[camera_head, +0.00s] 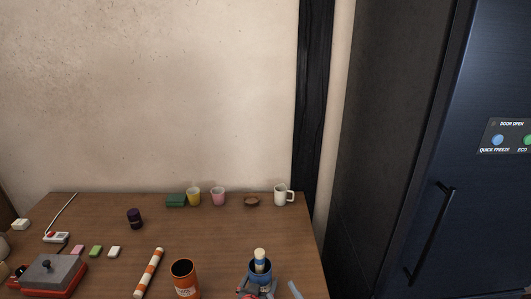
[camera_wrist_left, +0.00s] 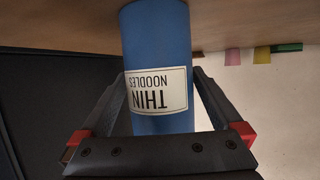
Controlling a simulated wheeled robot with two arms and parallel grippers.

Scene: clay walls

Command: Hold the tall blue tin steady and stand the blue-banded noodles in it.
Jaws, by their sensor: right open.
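The tall blue tin (camera_head: 252,270) stands near the front right of the table. The blue-banded noodles (camera_head: 260,256) stand nearly upright in its mouth, with the pale top and a blue band showing above the rim; their lower part is hidden. In the left wrist view the tin (camera_wrist_left: 158,40) fills the space between the fingers of my left gripper (camera_wrist_left: 161,75), which touch both its sides. The label reads "THIN NOODLES". My right gripper (camera_head: 283,289) is open at the bottom edge, beside the tin and below the noodles, partly cut off.
An orange tin (camera_head: 184,280) and an orange-striped roll (camera_head: 149,272) are left of the blue tin. Cups, a green box (camera_head: 176,200) and a white mug (camera_head: 282,195) line the back. A red-and-grey box (camera_head: 48,274) is at far left.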

